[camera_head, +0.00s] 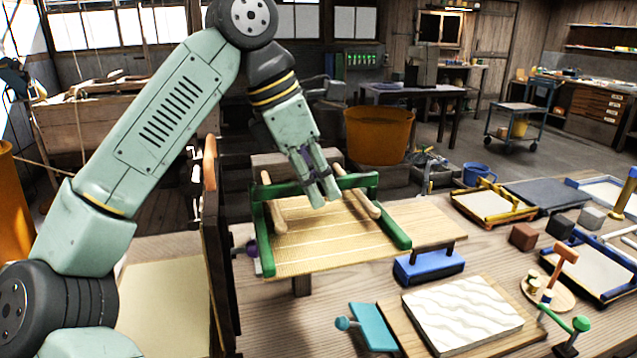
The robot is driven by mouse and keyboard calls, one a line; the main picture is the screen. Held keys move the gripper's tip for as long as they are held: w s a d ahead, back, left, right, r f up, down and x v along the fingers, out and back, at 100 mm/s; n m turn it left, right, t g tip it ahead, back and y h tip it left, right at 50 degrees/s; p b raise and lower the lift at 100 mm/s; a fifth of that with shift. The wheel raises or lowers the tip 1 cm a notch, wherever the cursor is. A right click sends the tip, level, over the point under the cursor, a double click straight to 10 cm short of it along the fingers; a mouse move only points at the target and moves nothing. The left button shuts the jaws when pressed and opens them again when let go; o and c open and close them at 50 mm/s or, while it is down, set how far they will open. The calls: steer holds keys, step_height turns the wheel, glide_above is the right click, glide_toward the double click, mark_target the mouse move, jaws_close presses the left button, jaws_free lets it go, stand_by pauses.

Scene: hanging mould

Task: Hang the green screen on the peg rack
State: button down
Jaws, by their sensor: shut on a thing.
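The green screen (333,245) lies roughly flat, a tan slatted sheet with green bars at its left, back and right. Two pale wooden rods rest along it. My gripper (322,198) points down at its back edge and is shut on it; the exact contact is hard to see. The screen is over the near middle of the bench, and I cannot tell how far it is raised. A dark upright wooden panel (216,262), seen nearly edge-on just left of the screen, may be the peg rack; its pegs are not clearly visible.
Yellow (493,203) and blue (592,268) framed screens lie at right. An orange tub (379,134) stands behind.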

steer(key=shift+f+b, duration=0.3)
steer(key=shift+f, duration=0.2)
steer(key=c, duration=1.6)
jaws_free()
steer(key=shift+c, duration=0.2)
steer(key=v, duration=1.2)
steer(key=shift+r, duration=0.1)
